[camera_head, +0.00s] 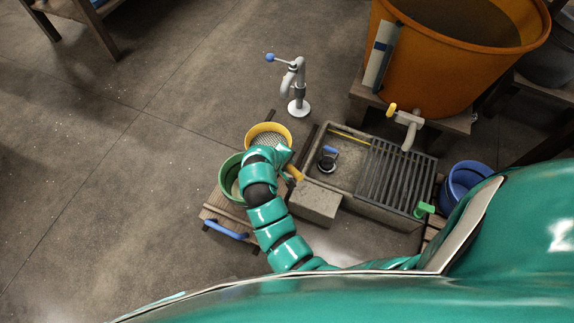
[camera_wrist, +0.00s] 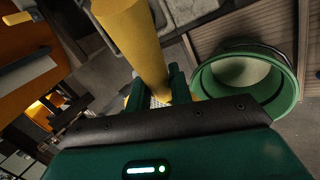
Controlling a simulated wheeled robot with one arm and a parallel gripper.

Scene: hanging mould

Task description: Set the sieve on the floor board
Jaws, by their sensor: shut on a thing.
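The sieve has a yellow rim (camera_head: 262,128) and a pale mesh, and shows beyond my arm in the head view. My gripper (camera_head: 287,163) is shut on its yellow handle; in the wrist view the handle (camera_wrist: 138,40) stands between the fingers (camera_wrist: 162,88), with a bit of mesh behind. The wooden floor board (camera_head: 213,211) lies under and around a green bucket (camera_head: 228,178), which also shows in the wrist view (camera_wrist: 283,98). The sieve is beside the bucket, over or near the board's far end. I cannot tell whether it touches the board; my arm hides part of both.
A blue-handled item (camera_head: 226,230) lies at the board's near edge. A stone trough (camera_head: 345,180) with a dark grate (camera_head: 395,178) stands to the right. A grey hand pump (camera_head: 297,90) stands behind, an orange tub (camera_head: 430,70) at back right.

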